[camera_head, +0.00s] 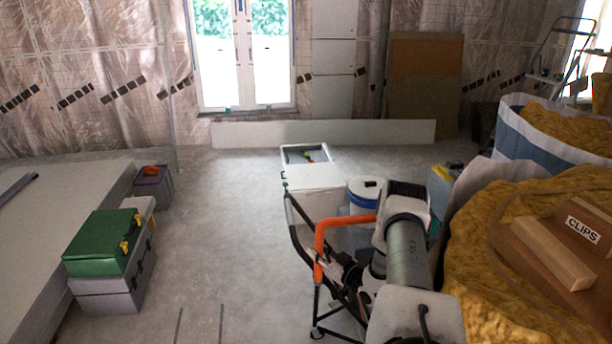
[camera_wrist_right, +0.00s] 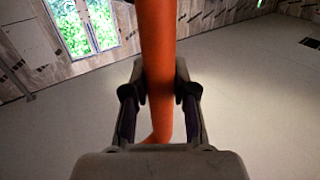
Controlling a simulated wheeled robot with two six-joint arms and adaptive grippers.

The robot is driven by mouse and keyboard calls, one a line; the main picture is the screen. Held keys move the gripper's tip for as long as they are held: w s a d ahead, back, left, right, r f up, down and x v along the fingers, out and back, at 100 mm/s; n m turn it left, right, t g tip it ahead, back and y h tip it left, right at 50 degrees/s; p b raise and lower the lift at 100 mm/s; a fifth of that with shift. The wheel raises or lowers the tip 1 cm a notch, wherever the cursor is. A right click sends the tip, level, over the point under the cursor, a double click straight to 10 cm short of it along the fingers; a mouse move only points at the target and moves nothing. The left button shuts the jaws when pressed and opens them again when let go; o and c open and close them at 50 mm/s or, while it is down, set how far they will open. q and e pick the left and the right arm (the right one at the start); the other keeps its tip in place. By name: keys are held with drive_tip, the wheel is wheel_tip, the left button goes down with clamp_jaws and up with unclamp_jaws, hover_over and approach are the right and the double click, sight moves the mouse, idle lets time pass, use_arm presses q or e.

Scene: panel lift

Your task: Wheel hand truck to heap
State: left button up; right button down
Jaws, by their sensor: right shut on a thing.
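The hand truck (camera_head: 293,221) is a black tubular frame with an orange handle (camera_head: 320,243), right of the middle in the head view. My right gripper (camera_head: 335,264) is at the orange handle. In the right wrist view the orange bar (camera_wrist_right: 159,45) runs between the two fingers of the gripper (camera_wrist_right: 160,85), which are shut on it. My right arm hides part of the frame. My left gripper is not in view. I cannot tell which thing is the heap.
Green and grey toolboxes (camera_head: 105,243) stand by a pale panel stack (camera_head: 60,215) at left. A white box (camera_head: 315,182) stands beyond the truck. The middle floor (camera_head: 225,230) is clear.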

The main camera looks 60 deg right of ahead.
drive_tip(key=shift+d+r, duration=0.15)
drive_tip(key=shift+d, duration=0.05)
drive_tip(key=c, duration=1.2)
unclamp_jaws()
drive_tip(key=shift+s, duration=0.1)
drive_tip(key=o, duration=0.3)
drive_tip(key=shift+s, duration=0.1)
drive_tip(key=shift+s+d, duration=0.1)
